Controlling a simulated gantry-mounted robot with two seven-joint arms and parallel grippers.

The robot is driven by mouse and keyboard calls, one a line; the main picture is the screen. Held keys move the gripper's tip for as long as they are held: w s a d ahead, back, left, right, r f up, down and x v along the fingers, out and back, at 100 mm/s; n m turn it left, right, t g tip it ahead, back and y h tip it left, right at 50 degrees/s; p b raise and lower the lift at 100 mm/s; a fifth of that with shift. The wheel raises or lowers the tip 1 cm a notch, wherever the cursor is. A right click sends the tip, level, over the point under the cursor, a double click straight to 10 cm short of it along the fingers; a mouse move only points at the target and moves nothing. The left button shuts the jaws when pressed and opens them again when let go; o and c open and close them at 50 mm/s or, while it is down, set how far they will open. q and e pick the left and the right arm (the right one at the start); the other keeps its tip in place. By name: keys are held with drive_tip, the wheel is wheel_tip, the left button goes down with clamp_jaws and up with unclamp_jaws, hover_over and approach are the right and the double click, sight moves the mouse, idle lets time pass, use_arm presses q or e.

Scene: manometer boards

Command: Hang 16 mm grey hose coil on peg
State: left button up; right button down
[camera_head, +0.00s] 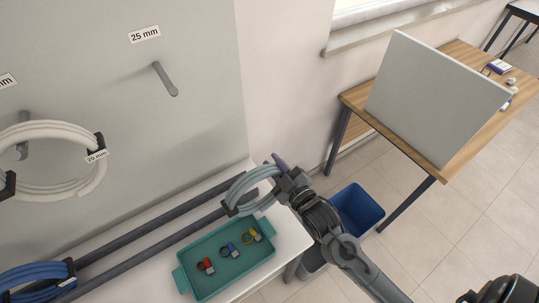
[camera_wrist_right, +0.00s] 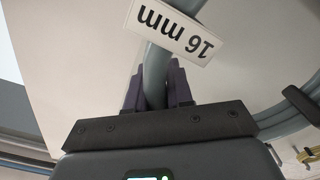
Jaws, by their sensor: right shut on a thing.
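The grey hose coil (camera_head: 246,184) is in my right gripper (camera_head: 277,168), above the right end of the rails and the teal tray. In the right wrist view, the purple fingers of this gripper (camera_wrist_right: 160,87) are shut around the grey hose (camera_wrist_right: 155,72). A white tag reading 16 mm (camera_wrist_right: 168,30) shows upside down on it. On the grey board, a bare peg (camera_head: 165,80) sticks out under a 25 mm label (camera_head: 145,34). Another peg (camera_head: 22,148) is at the left, under a label cut off by the frame edge. My left gripper is not in view.
A blue coil (camera_head: 38,280) lies at lower left beside dark rails (camera_head: 160,216). A teal tray (camera_head: 204,296) holds small coloured clamps. A blue bin (camera_head: 358,210) and wooden table (camera_head: 447,165) stand right.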

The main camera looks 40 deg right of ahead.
drive_tip(key=s+p, duration=0.2)
drive_tip(key=s, duration=0.5)
drive_tip(key=shift+s+a, duration=0.2)
drive_tip(key=shift+s, duration=0.2)
idle(0.4)
drive_tip(key=shift+d, duration=0.1)
idle(0.4)
